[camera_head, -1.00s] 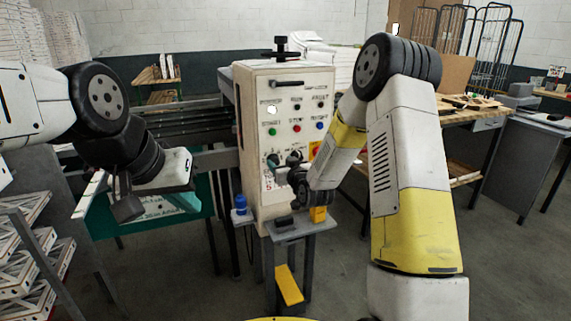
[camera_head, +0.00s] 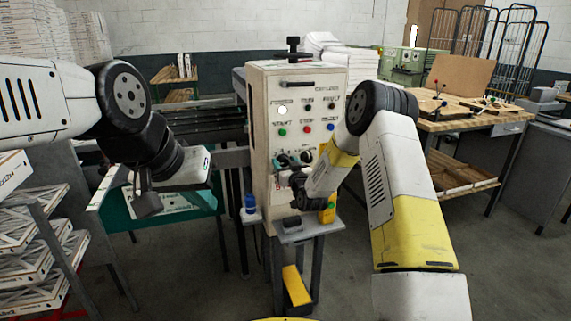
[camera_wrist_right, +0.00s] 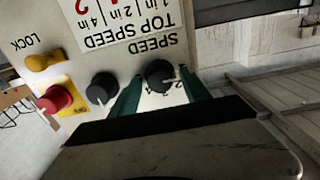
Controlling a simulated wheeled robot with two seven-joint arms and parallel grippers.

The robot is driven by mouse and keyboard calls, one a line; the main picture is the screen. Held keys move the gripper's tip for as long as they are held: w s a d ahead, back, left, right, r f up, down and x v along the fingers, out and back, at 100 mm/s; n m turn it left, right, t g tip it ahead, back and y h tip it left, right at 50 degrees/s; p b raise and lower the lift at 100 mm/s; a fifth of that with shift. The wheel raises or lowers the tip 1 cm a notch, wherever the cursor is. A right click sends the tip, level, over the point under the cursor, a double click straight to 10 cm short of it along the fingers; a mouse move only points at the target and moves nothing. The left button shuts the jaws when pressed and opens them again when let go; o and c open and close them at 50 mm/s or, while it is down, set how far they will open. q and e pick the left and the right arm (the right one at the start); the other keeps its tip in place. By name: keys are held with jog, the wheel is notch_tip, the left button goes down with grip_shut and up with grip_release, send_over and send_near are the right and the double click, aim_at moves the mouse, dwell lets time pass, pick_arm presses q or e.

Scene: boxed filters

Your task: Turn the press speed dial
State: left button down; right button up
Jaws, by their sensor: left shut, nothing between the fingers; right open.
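The cream press control panel (camera_head: 265,95) stands mid-view. In the right wrist view the panel is upside down, and the black speed dial (camera_wrist_right: 159,74) with a pale pointer sits by its SPEED label. My right gripper (camera_wrist_right: 163,88) is open, with a green finger on either side of this dial; whether they touch it I cannot tell. A second black dial, top speed (camera_wrist_right: 101,88), is beside it, outside the fingers. In the head view my right gripper (camera_head: 294,160) is at the panel's lower part and partly hides the dials. My left gripper (camera_head: 147,204) is shut and empty, away from the panel.
A red button (camera_wrist_right: 55,98) and a yellow lock knob (camera_wrist_right: 42,62) are near the dials. A small stand (camera_head: 308,230) with a blue-capped bottle (camera_head: 249,206) beside it is below the panel. A wooden workbench (camera_head: 455,120) is at right, stacked trays (camera_head: 30,235) at left.

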grip_shut()
